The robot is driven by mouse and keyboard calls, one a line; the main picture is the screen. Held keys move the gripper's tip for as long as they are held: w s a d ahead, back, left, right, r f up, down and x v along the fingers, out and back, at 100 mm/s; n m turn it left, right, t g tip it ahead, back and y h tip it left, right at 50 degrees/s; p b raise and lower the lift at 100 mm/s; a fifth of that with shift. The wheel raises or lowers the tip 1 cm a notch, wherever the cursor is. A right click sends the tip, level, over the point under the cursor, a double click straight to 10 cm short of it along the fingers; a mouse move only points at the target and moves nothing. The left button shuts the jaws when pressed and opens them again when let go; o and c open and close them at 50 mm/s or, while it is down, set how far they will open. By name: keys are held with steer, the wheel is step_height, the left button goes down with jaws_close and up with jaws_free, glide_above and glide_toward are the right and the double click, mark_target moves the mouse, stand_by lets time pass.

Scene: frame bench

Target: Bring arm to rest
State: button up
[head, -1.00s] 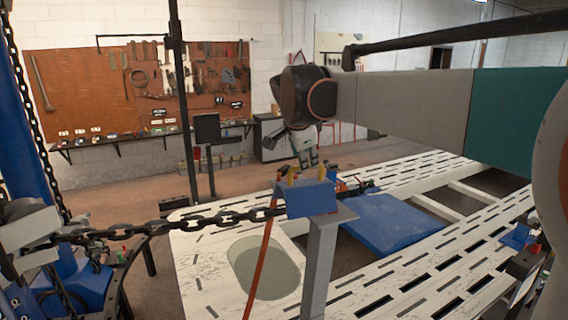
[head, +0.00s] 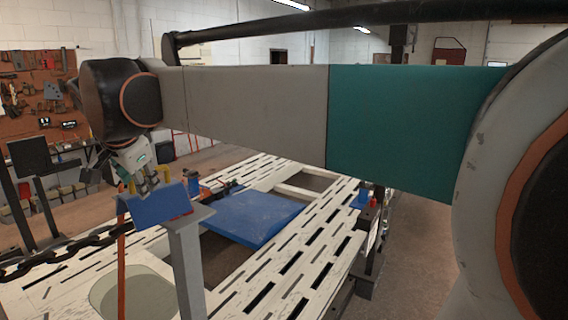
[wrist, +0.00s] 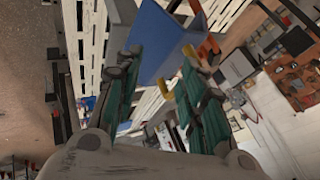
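My gripper (head: 147,184) hangs below my wrist at the left of the head view, pointing down, just above or beside a blue box-like block (head: 158,206) on a grey post. In the wrist view, the two green-and-grey fingers of my gripper (wrist: 160,75) stand apart. The blue block (wrist: 158,40) shows beyond and between them, with orange and yellow parts near it. I see nothing held between the fingers. I cannot tell whether a finger touches the block.
A white slotted frame bench (head: 290,262) spreads below my arm, with a blue panel (head: 250,216) on it. A dark chain (head: 60,255) runs in from the left near the post. A tool board (head: 35,95) hangs on the far wall. Open floor (head: 425,250) lies right of the bench.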

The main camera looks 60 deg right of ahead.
steer(key=s+a+f+n+y+b, duration=0.1)
steer(key=s+a+f+n+b, duration=0.3)
steer(key=f, duration=1.1)
steer(key=s+a+f+n+y+b, duration=0.1)
steer(key=s+a+f+n+b, duration=0.3)
steer(key=f, duration=1.1)
steer(key=s+a+f+n+y+b, duration=0.2)
steer(key=s+a+f+n+b, duration=0.2)
steer(key=s+f+n+b, duration=0.4)
steer(key=s+f+b, duration=0.5)
steer(key=f+b, duration=0.2)
steer(key=f, duration=0.1)
steer(key=shift+s+a+n+t, duration=0.15)
steer(key=shift+s+n+t, duration=0.15)
steer(key=shift+n+t, duration=0.1)
